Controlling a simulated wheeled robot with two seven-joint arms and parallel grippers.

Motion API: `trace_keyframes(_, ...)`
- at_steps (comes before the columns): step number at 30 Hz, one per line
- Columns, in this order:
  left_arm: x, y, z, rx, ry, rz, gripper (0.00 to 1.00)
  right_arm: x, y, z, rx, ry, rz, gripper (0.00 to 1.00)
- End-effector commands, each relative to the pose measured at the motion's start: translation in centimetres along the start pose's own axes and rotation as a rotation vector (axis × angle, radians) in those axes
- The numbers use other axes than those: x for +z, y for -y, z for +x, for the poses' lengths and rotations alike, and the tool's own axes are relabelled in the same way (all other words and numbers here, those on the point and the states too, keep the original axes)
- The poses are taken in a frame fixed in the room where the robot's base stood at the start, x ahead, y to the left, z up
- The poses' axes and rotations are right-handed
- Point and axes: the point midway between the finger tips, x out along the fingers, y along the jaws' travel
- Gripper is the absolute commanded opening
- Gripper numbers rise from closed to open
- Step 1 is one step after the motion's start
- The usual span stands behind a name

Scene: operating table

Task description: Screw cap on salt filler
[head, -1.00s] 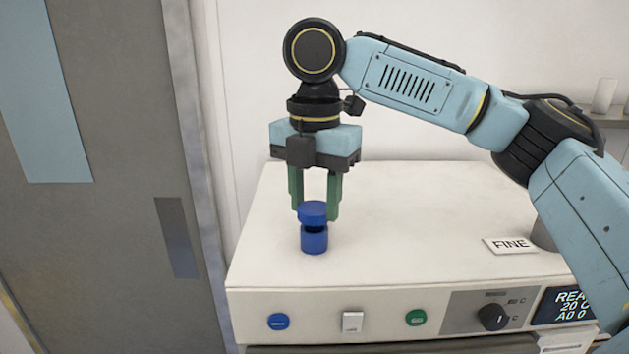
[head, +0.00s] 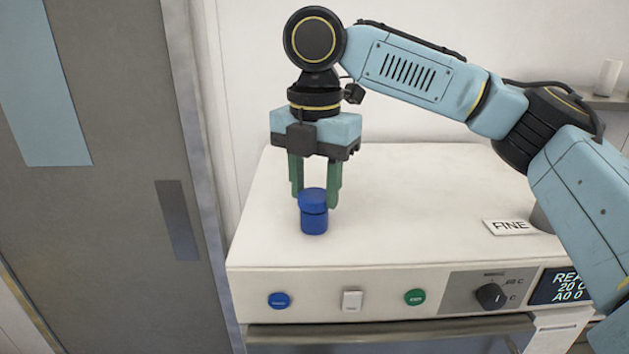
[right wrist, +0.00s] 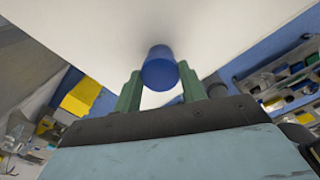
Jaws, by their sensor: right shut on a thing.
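The blue cap (head: 312,196) is between the green fingers of my right gripper (head: 315,197), which is shut on it. The cap sits directly over the blue salt filler (head: 314,222), with only a thin dark line between them. The filler stands upright on the white top of the cabinet. In the right wrist view the cap (right wrist: 159,70) shows between the fingertips of the gripper (right wrist: 160,84) and hides the filler. Whether the threads are engaged cannot be seen. My left gripper is not in view.
The white cabinet top (head: 420,190) is clear around the filler. A FINE sign (head: 510,227) lies at its right. The front panel has a blue button (head: 279,300), a green button (head: 415,297) and a black knob (head: 491,296). A grey door (head: 120,200) stands at left.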

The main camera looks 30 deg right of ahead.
Motion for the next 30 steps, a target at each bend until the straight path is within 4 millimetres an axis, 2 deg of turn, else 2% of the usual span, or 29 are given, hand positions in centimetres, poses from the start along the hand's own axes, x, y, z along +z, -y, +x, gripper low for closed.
trace_keyframes(30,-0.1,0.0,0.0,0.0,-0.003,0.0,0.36,0.0,0.0,1.1,0.0,0.0,0.0,0.21)
